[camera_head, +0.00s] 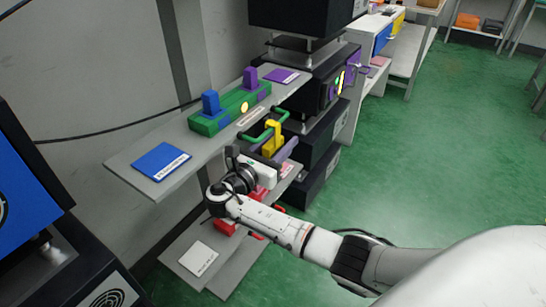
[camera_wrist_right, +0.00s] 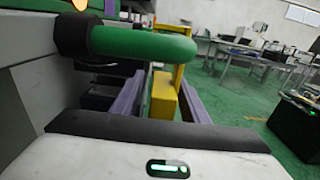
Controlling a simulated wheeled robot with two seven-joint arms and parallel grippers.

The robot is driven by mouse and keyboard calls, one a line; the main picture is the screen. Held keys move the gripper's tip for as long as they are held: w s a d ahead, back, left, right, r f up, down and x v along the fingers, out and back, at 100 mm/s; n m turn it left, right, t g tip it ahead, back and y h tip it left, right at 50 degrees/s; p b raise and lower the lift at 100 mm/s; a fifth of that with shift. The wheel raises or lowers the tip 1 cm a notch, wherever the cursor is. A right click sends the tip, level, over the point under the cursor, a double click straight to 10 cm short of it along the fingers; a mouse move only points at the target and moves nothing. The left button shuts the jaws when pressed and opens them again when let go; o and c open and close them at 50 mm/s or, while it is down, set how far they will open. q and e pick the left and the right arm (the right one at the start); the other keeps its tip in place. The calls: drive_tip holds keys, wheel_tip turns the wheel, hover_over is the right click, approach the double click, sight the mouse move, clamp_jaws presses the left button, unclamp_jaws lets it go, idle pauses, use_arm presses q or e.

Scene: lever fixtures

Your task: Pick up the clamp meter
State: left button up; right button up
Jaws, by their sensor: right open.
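A yellow upright thing (camera_head: 272,133), which I take to be the clamp meter, stands by the front of the shelving. I cannot make out its details. It also shows in the right wrist view (camera_wrist_right: 163,95), with a narrow yellow upright beside its block. My right gripper (camera_head: 274,152) is open, with its purple fingers on either side of the yellow thing. In the wrist view the right gripper (camera_wrist_right: 163,82) has the yellow thing between its fingers; contact cannot be told. Its lower part is hidden by my gripper and wrist. My left gripper is not in view.
A green handle (camera_head: 256,139) sticks out from the shelf close to my right gripper; it crosses the wrist view (camera_wrist_right: 145,43). Green floor lies open at right.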

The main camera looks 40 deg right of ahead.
drive_tip(key=shift+w+d, duration=0.1)
drive_tip(key=shift+d, duration=0.05)
drive_tip(key=shift+c, duration=0.5)
clamp_jaws()
drive_tip(key=shift+r, duration=0.15)
